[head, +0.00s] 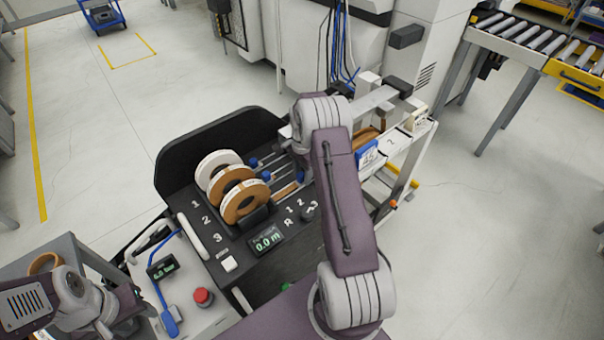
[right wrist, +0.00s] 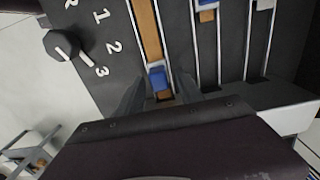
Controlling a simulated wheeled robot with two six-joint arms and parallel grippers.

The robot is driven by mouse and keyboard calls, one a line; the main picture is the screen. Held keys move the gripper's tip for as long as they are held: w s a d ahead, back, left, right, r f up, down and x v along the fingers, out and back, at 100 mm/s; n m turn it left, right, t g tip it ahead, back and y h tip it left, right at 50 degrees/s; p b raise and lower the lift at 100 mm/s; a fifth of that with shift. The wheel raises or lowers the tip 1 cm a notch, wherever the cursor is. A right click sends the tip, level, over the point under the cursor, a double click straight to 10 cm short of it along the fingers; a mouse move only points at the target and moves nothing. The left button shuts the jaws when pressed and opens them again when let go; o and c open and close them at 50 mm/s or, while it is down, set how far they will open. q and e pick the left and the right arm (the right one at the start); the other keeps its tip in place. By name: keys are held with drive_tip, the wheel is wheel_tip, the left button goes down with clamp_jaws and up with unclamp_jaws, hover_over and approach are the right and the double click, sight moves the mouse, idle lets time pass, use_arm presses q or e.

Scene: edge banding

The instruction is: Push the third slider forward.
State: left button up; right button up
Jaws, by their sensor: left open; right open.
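The feeder panel (head: 268,215) has three parallel slots with sliders. In the right wrist view, the slot nearest the dial holds a brown strip (right wrist: 149,30) and a blue slider (right wrist: 158,77). It appears to be the third slider. My right gripper (right wrist: 157,88) is open, with a dark finger on either side of this slider; contact cannot be told. My left gripper (head: 108,318) is open, away at the lower left.
Banding rolls (head: 243,201) stand beside the slots. A dial (right wrist: 62,45) marked R, 1, 2, 3 lies beside the strip slot. A display (head: 267,242) reads 0.0 m. A red button (head: 203,297) is at the lower left. A blue card (head: 367,155) stands right of my arm.

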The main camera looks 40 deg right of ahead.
sight(302, 173)
wheel_tip(302, 173, up, 9)
idle(0.3)
idle(0.4)
